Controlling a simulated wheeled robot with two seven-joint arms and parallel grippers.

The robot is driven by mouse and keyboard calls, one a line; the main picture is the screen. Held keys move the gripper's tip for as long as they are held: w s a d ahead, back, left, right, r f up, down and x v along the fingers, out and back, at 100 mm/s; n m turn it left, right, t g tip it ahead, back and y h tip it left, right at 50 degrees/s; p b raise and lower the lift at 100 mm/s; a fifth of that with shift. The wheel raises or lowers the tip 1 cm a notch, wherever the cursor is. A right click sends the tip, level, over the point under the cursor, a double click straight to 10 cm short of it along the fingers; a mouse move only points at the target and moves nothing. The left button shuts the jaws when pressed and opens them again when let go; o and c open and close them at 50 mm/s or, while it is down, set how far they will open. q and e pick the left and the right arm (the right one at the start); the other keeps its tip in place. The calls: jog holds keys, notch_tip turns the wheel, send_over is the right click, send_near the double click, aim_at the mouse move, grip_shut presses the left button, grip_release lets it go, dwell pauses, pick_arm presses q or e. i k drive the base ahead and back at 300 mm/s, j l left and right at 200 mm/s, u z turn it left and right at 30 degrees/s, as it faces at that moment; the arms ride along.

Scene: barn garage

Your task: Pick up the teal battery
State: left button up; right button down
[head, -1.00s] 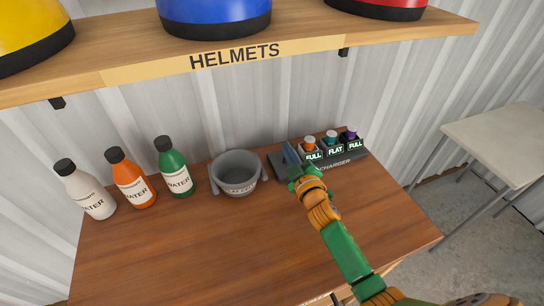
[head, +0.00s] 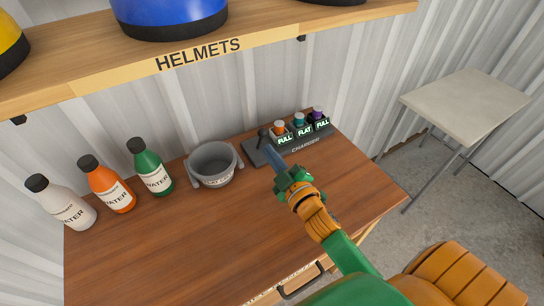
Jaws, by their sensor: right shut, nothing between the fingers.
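The teal battery (head: 299,119) stands upright in the middle slot of the dark charger (head: 262,154), behind a label reading FLAT. An orange battery (head: 279,128) is on its left and a purple battery (head: 318,113) on its right, each behind a label reading FULL. My right gripper (head: 270,154) is shut and empty, in front of the charger's left part and to the left of the teal battery. It is apart from the batteries. My left gripper is not in view.
A grey bowl-like container (head: 214,164) stands left of the charger. White (head: 68,208), orange (head: 108,190) and green (head: 152,171) water bottles stand farther left. A helmet shelf (head: 270,38) hangs above. The middle of the wooden table (head: 180,245) is clear. A pale side table (head: 465,103) stands at the right.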

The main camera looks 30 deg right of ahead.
aim_at(298, 120)
jog(key=k, duration=1)
